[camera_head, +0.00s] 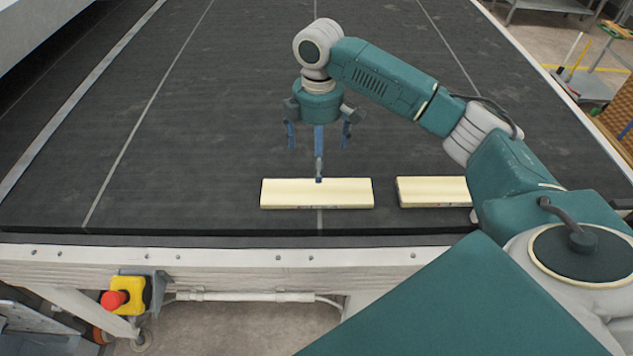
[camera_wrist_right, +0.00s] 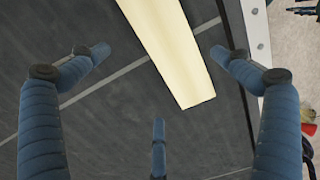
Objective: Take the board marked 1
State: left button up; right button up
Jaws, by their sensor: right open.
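Two pale yellow boards lie flat on the dark conveyor bed near its front edge. One board (camera_head: 317,193) is in the middle of the head view. The other board (camera_head: 433,191) lies to its right, partly hidden behind my right arm. No number can be read on either. My right gripper (camera_head: 319,145) is open and empty above and just behind the middle board. In the right wrist view its blue fingers (camera_wrist_right: 158,95) are spread, with one board (camera_wrist_right: 172,50) showing between and beyond them. My left gripper is not in view.
The dark conveyor bed (camera_head: 200,130) is broad and otherwise clear. A light metal rail (camera_head: 230,265) runs along its front edge, with a yellow box and red stop button (camera_head: 125,297) at front left. Shelving and a wooden crate stand at far right.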

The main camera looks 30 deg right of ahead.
aim_at(317, 186)
jog(key=f, duration=0.2)
jog(key=s+f+p, duration=0.1)
jog(key=f, duration=0.1)
jog(key=shift+a, duration=0.25)
jog(key=shift+w+f, duration=0.1)
jog(key=shift+f, duration=0.15)
notch_tip(317, 186, down, 5)
jog(key=shift+a+r+p, duration=0.1)
jog(key=shift+r+p, duration=0.1)
jog(key=shift+p, duration=0.95)
jog(key=shift+w+f, duration=0.1)
jog(key=shift+f, duration=0.05)
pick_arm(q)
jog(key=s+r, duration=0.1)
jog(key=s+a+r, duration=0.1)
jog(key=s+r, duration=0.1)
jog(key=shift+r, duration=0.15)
pick_arm(e)
jog(key=c, duration=1)
jog(key=shift+c, duration=0.2)
